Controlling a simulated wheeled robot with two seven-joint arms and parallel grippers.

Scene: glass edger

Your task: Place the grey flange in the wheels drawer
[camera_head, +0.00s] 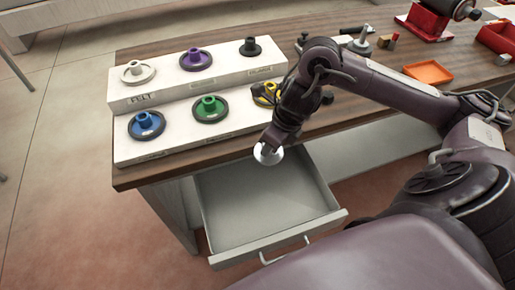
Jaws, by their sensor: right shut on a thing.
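My right gripper (270,143) points down over the open drawer (240,237). It is shut on a pale, round, disc-like piece (268,154), which looks like the grey flange. The piece hangs above the back part of the drawer, near the table's front edge. The drawer is pulled out under the table and its floor looks empty. The gripper's fingers are mostly hidden by my wrist. My left gripper is not in view.
A white two-step rack (180,147) on the wooden table (130,178) holds several coloured flanged wheels. A yellow piece (261,97) is partly behind my right arm. The drawer handle (285,251) sticks out in front.

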